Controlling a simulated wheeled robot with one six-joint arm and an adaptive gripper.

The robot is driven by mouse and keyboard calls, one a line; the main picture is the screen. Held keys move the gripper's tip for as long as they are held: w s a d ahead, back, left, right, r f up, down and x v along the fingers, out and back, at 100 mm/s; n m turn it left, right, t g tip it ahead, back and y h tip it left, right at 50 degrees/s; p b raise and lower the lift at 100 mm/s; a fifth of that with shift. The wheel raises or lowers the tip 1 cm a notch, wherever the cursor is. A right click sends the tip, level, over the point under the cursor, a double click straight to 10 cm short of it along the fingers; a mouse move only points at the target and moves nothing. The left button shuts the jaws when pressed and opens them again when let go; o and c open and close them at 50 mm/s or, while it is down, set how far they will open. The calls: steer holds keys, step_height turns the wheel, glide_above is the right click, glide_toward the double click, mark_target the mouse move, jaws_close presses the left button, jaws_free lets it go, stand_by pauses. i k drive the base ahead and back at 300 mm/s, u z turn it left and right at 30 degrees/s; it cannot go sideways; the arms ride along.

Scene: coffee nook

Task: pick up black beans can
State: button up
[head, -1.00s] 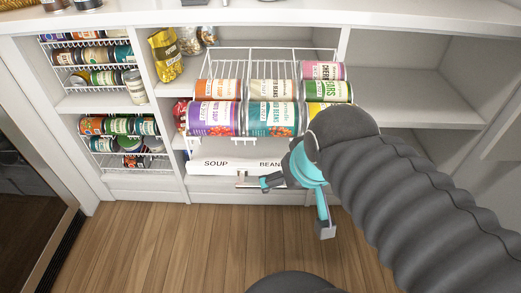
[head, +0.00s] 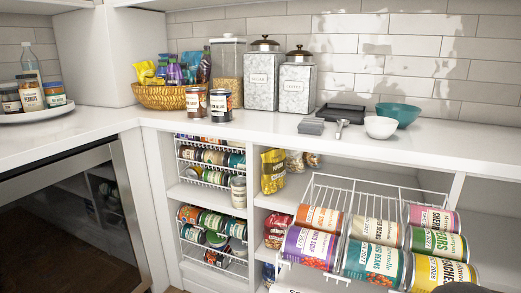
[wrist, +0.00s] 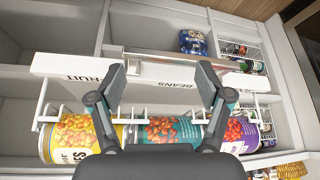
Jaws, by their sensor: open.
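No label that I can read clearly says black beans. In the head view, a teal can (head: 373,263) with a label ending in "BEANS" lies in the front row of the white wire rack, and a cream can (head: 375,231) with "BEANS" lies behind it. Two dark-labelled cans stand upright on the counter: one on the left (head: 195,104), one on the right (head: 221,106); their words are too small to read. In the wrist view, my gripper (wrist: 161,80) is open and empty, its fingers over the rack front near the teal can (wrist: 168,132).
The wire rack (head: 345,183) also holds an orange can, a purple can (head: 311,247), a green can (head: 438,243) and a yellow can (head: 440,272). A basket (head: 172,95), canisters (head: 262,80) and bowls stand on the counter (head: 400,145). Smaller racks with cans (head: 210,160) sit left.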

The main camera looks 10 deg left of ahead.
mark_target(220, 99)
steer(key=z, duration=2.75)
steer(key=k, duration=2.3)
steer(key=u, duration=2.2)
steer(key=i, duration=1)
